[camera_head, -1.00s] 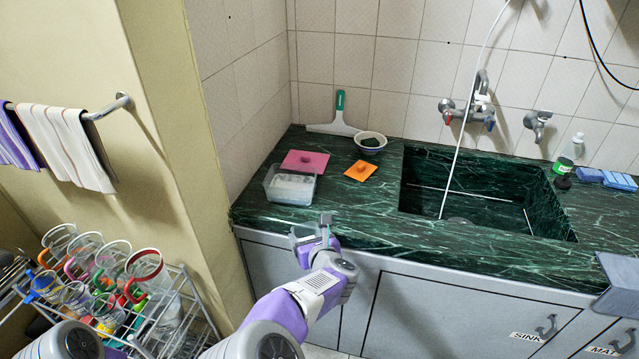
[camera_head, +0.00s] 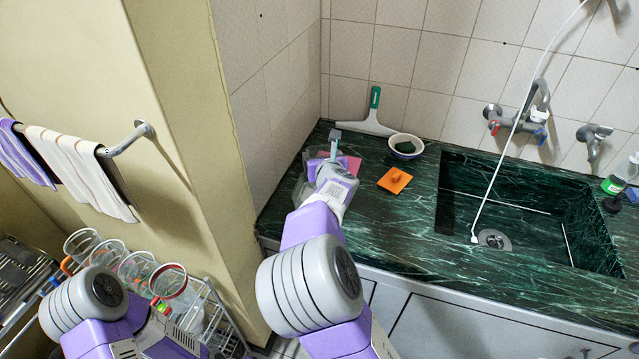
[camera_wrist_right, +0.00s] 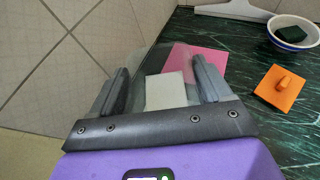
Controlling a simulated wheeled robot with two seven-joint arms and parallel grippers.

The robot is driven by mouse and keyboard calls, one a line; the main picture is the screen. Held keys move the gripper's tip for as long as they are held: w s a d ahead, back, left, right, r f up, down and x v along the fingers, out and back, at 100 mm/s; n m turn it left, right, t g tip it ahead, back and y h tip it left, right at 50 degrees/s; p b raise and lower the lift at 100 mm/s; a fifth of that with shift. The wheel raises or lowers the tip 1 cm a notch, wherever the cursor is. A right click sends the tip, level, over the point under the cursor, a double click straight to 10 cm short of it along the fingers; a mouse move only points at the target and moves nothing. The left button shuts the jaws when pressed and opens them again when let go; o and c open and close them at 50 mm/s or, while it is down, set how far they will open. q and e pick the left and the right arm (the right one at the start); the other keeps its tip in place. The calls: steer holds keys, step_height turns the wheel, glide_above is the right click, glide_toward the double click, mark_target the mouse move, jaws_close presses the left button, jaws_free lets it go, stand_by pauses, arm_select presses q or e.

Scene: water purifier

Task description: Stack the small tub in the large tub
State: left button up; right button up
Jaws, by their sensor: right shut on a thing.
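A clear tub (camera_wrist_right: 163,65) with a pale, whitish patch at its bottom is between the fingers of my right gripper (camera_head: 326,152). My right gripper also shows in the right wrist view (camera_wrist_right: 159,72), shut on this tub. In the head view my arm hides most of the tub. I cannot tell whether it is the small or the large tub, and I see no second tub clearly. A pink lid (camera_wrist_right: 208,61) lies just beyond it, and an orange lid (camera_head: 395,180) with a knob lies to the right. My left gripper is out of view.
A bowl (camera_head: 405,148) with a dark sponge and a green-handled squeegee (camera_head: 371,121) stand at the back. The sink (camera_head: 520,205) opens on the right. The tiled wall is close on the left. A cup rack (camera_head: 215,315) stands lower left.

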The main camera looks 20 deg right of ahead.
steer(key=f, duration=0.2)
steer(key=shift+s+f+b, duration=0.2)
steer(key=shift+f+b, duration=0.1)
steer(key=shift+f, duration=0.1)
step_height(320, 180, down, 4)
steer(key=shift+r+b, duration=0.1)
steer(key=shift+b, duration=0.5)
steer(key=shift+f+b, duration=0.7)
steer(key=shift+b, duration=0.3)
steer(key=o, duration=1.1)
steer(key=shift+r, duration=0.1)
